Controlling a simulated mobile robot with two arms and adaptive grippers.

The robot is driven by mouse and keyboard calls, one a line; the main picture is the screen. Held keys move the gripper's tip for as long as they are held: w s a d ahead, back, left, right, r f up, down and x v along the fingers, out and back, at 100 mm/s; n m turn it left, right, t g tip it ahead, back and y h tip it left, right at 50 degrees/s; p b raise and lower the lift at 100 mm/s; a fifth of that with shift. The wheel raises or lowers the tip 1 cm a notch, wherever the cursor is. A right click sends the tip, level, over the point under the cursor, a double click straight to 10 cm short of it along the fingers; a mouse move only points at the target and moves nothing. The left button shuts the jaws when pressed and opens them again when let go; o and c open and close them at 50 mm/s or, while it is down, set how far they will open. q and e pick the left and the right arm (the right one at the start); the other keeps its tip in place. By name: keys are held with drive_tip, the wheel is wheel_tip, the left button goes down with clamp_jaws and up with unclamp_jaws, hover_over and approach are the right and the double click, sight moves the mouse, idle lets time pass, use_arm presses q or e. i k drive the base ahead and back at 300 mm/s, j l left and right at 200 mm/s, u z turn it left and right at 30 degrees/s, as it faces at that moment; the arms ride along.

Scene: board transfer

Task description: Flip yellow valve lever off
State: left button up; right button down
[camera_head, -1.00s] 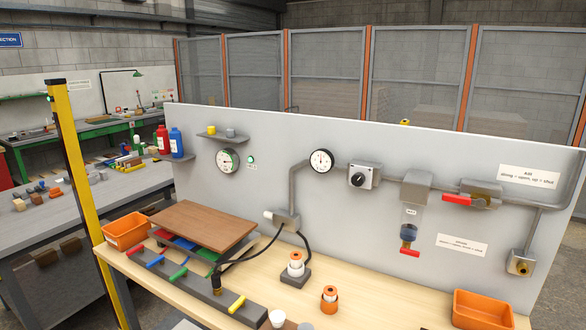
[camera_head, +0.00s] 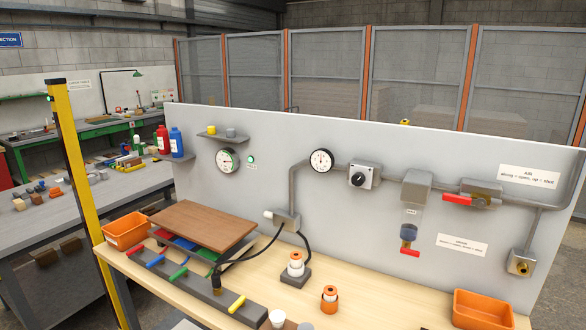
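A yellow valve lever (camera_head: 237,304) sits at the near right end of the dark grey manifold (camera_head: 195,285) on the workbench. It points diagonally, its outer end toward the upper right. On the same manifold are a red lever (camera_head: 137,250), a blue lever (camera_head: 155,261) and a green lever (camera_head: 178,274), lying at a similar slant. A black hose (camera_head: 240,259) joins the manifold by a brass fitting (camera_head: 217,288) just left of the yellow lever. Neither of my grippers shows in the head view.
A brown board (camera_head: 204,226) lies over coloured bins behind the manifold. A white cup (camera_head: 277,318) stands right of the yellow lever. Orange bins stand at the left (camera_head: 126,231) and right (camera_head: 484,309). The grey panel (camera_head: 380,230) closes the bench's back. Front right bench is mostly clear.

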sight(241, 302)
drive_tip(key=i+u, duration=0.25)
drive_tip(key=i, duration=0.2)
drive_tip(key=i+l+u, duration=0.25)
drive_tip(key=i, duration=0.15)
drive_tip(key=i+j, duration=0.05)
